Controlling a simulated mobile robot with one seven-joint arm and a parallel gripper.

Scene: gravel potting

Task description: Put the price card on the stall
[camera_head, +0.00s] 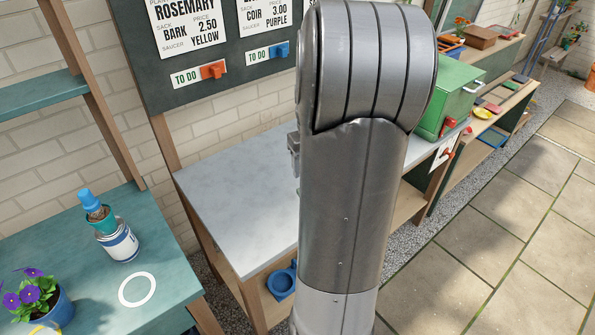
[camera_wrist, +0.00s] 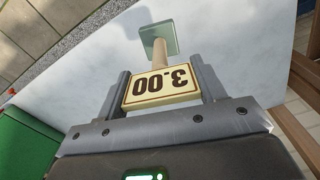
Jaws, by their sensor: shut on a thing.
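The price card (camera_wrist: 161,87) is a small cream block reading 3.00, upside down in the wrist view. A wooden stem joins it to a square greenish foot (camera_wrist: 158,38). My gripper (camera_wrist: 162,80) is shut on the card, one finger on each side, above the pale worktop (camera_wrist: 75,95). In the head view my arm hides the card and gripper.
The grey-white worktop (camera_head: 225,205) is bare where it shows. A dark board (camera_head: 225,50) with order cards and TO DO sliders hangs behind it. A green box (camera_head: 450,95) stands beyond my arm. A blue item (camera_head: 281,283) sits on the shelf under the worktop.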

